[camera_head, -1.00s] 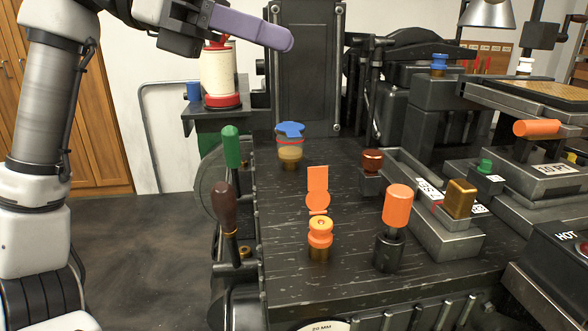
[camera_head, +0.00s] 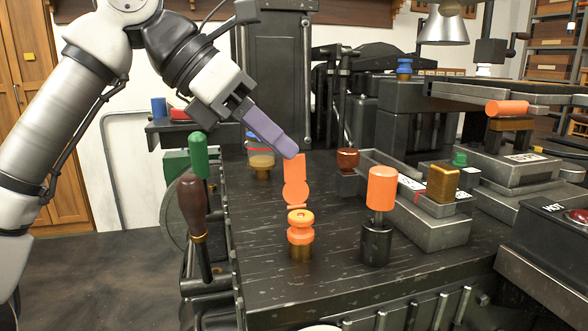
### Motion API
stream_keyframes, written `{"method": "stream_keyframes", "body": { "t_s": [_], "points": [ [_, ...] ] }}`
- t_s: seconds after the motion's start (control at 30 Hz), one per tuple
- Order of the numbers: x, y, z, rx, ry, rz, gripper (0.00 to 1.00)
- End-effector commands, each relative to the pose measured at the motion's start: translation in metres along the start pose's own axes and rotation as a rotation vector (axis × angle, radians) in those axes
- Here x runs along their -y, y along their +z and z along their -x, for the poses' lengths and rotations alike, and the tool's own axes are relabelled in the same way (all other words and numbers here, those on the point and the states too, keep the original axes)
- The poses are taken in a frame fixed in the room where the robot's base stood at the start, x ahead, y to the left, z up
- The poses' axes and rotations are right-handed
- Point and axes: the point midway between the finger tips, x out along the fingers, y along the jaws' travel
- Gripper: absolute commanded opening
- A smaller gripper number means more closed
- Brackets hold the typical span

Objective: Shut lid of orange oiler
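The orange oiler (camera_head: 300,231) stands upright on the dark machine top, on a brass base. Its orange lid (camera_head: 296,190) stands open, raised at the back of the oiler, with a flat tab pointing up. My gripper (camera_head: 290,150) has purple fingers and comes in from the upper left. Its tip is just behind or above the top of the lid tab; I cannot tell whether they touch. Only one finger shape shows, so whether the fingers are together is unclear.
An orange-topped knob (camera_head: 382,188) stands right of the oiler. A green handle (camera_head: 198,155) and a brown handle (camera_head: 193,205) rise at the left edge. The surface in front is clear.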

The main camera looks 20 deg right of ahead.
Motion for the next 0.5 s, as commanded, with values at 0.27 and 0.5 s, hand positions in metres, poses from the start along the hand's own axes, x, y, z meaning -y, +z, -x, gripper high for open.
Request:
{"method": "stream_keyframes", "body": {
  "t_s": [0.27, 0.5],
  "points": [
    [0.0, -0.001, -0.033, 0.001, -0.001, -0.001, 0.24],
    [0.0, 0.0, -0.036, 0.002, -0.001, -0.001, 0.24]
  ]
}}
